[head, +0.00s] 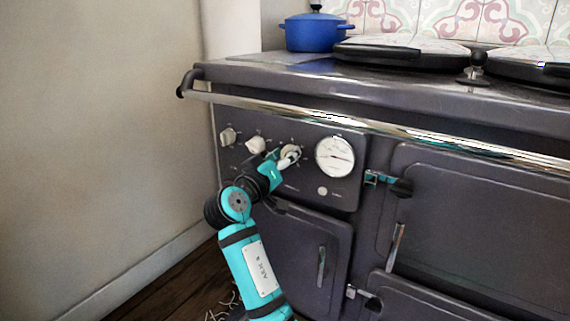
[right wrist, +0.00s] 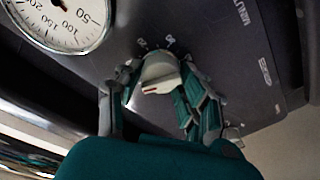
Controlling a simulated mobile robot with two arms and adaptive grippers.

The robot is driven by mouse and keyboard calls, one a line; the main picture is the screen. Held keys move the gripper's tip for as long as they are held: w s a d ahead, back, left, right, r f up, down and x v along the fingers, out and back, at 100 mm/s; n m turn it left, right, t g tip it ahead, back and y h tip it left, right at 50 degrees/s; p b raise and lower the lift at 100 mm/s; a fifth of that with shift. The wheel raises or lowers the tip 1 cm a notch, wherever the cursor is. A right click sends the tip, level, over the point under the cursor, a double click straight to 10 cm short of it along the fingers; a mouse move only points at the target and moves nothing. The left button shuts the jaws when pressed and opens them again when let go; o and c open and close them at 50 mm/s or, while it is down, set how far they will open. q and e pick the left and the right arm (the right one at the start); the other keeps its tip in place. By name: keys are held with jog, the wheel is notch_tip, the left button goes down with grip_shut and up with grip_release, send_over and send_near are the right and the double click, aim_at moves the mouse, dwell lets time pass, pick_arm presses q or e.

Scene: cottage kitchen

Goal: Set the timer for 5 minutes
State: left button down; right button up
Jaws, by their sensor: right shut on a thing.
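A row of pale knobs sits on the dark front panel of the range cooker. The rightmost is the timer knob (head: 292,151), beside the round dial. My right gripper (head: 283,159) reaches up to it from below and is shut on it. In the right wrist view the knob (right wrist: 160,72) sits between the two fingers of my right gripper (right wrist: 158,92), with a red mark on its edge. Small numbers show on the panel around it, partly hidden by the knob and fingers. My left gripper is not in view.
A white round gauge (head: 335,157) is just right of the knob. Two more knobs (head: 256,145) (head: 228,137) are to its left. A chrome rail (head: 330,117) runs above the panel. Oven doors are below and right. A blue pot (head: 315,32) stands on top.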

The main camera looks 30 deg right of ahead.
jog(key=o, duration=1.2)
jog(key=shift+c, duration=0.2)
jog(key=shift+a, duration=0.1)
jog(key=v, duration=0.7)
jog(key=shift+a, duration=0.15)
jog(key=shift+s, duration=0.1)
